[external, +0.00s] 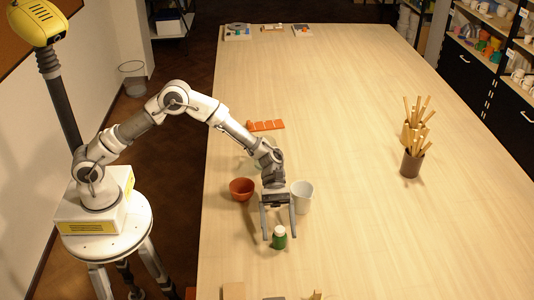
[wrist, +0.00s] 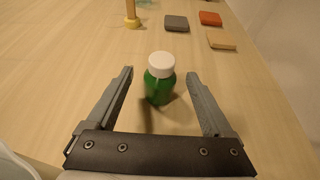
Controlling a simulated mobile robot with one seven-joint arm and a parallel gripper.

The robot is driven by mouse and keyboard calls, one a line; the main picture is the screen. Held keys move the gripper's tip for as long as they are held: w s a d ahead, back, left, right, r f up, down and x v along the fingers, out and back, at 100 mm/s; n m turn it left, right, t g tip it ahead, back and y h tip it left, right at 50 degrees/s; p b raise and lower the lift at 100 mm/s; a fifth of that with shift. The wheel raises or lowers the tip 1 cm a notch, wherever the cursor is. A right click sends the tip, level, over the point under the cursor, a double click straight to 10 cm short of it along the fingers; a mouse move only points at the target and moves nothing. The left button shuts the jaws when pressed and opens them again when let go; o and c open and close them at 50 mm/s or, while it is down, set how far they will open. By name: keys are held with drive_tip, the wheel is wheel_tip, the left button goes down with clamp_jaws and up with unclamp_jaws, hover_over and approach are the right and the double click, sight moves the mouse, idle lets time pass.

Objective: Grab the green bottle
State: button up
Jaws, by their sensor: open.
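The green bottle (external: 279,238) with a white cap stands upright on the wooden table (external: 340,130). In the wrist view the green bottle (wrist: 159,85) stands just ahead of and between the open fingers, apart from both. My gripper (external: 279,233) is open and empty, with its two fingers reaching toward the bottle from behind. The gripper also shows at the bottom of the wrist view (wrist: 160,80), its fingers spread to either side of the bottle.
A white cup (external: 302,195) and a reddish-brown bowl (external: 241,189) stand close behind my gripper. Brown holders (external: 411,165) with wooden sticks stand to the right. Table centre is clear.

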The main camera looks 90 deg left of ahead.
sight(280, 245)
drive_tip(key=x, duration=0.5)
drive_tip(key=shift+f, duration=0.35)
clamp_jaws()
